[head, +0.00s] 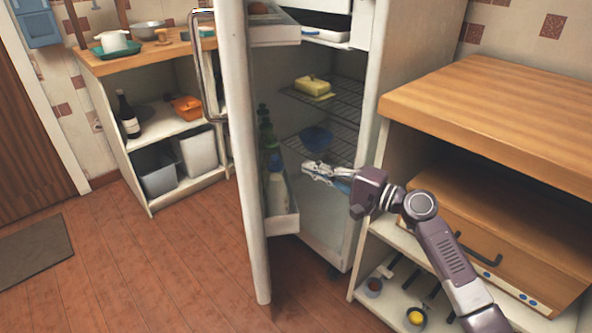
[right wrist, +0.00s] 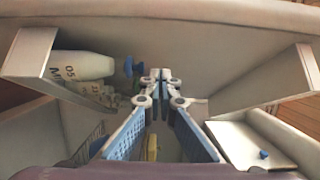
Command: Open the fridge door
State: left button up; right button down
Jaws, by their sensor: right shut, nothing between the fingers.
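The white fridge door (head: 240,180) stands well open, with its edge towards me and its metal handle (head: 196,60) on the left. The fridge body (head: 405,45) is to the right, its inside showing. My right gripper (head: 306,168) is shut and empty in the opening between door and body, in front of the wire shelves. In the right wrist view its fingertips (right wrist: 160,76) point at the door's inner side; I cannot tell whether they touch it. My left gripper is not in view.
Bottles (head: 272,170) stand in the door rack; a milk bottle (right wrist: 85,65) shows there. A butter dish (head: 313,86) and a blue bowl (head: 316,138) sit on fridge shelves. A wooden counter (head: 490,105) is at right.

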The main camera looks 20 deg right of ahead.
jog(key=x, duration=0.3)
jog(key=a+x, duration=0.1)
jog(key=x, duration=0.3)
jog(key=s+x, duration=0.1)
jog(key=x, duration=0.2)
jog(key=shift+w+a, duration=0.35)
jog(key=shift+a, duration=0.1)
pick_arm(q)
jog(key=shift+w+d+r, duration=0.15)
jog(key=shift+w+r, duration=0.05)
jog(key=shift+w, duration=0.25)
pick_arm(e)
jog(key=shift+w+a, duration=0.1)
jog(key=shift+a, duration=0.6)
